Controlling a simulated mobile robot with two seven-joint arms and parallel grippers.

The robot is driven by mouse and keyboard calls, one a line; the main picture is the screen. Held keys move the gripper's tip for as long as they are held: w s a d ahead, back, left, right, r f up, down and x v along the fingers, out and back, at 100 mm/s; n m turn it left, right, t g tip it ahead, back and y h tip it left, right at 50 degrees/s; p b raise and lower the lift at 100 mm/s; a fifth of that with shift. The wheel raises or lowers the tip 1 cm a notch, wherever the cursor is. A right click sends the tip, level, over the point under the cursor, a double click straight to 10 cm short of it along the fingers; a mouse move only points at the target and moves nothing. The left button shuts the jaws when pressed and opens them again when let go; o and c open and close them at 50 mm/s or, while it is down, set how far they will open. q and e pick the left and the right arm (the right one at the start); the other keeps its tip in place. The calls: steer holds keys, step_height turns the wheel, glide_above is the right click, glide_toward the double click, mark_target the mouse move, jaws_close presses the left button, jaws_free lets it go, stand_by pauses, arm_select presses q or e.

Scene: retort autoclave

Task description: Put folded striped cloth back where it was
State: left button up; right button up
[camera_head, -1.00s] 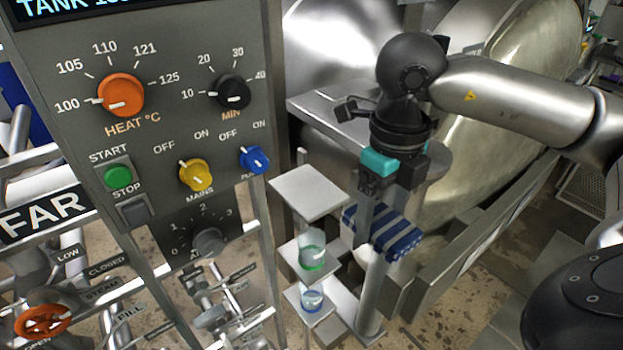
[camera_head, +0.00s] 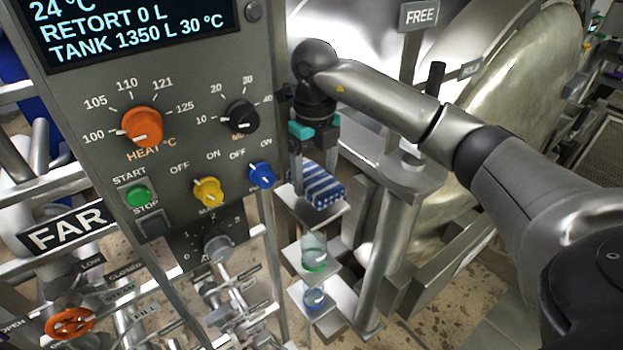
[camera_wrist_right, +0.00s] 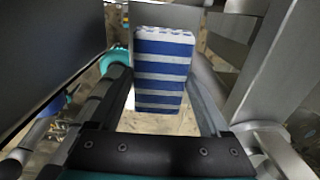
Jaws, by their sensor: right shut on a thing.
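The folded striped cloth (camera_head: 322,188), blue and white, is held in my right gripper (camera_head: 312,178). The gripper points down and is shut on the cloth. In the wrist view the cloth (camera_wrist_right: 162,80) sits between the two finger ends, its stripes running across. In the head view the cloth is over the top plate (camera_head: 312,217) of a small shelf stand beside the control panel. I cannot tell whether the cloth touches the plate. My left gripper is not in view.
The control panel (camera_head: 170,170) with knobs stands close to the left of my gripper. Lower plates hold a green-banded beaker (camera_head: 314,254) and a blue-banded one (camera_head: 314,298). A metal post (camera_head: 387,250) and the large round retort door (camera_head: 480,120) are to the right.

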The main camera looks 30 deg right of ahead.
mark_target(312, 174)
steer(key=shift+w, duration=0.55)
steer(key=shift+f+p, duration=0.7)
steer(key=shift+f, duration=1.1)
steer(key=shift+f, duration=0.1)
steer(key=o, duration=1)
steer(key=shift+r, duration=0.2)
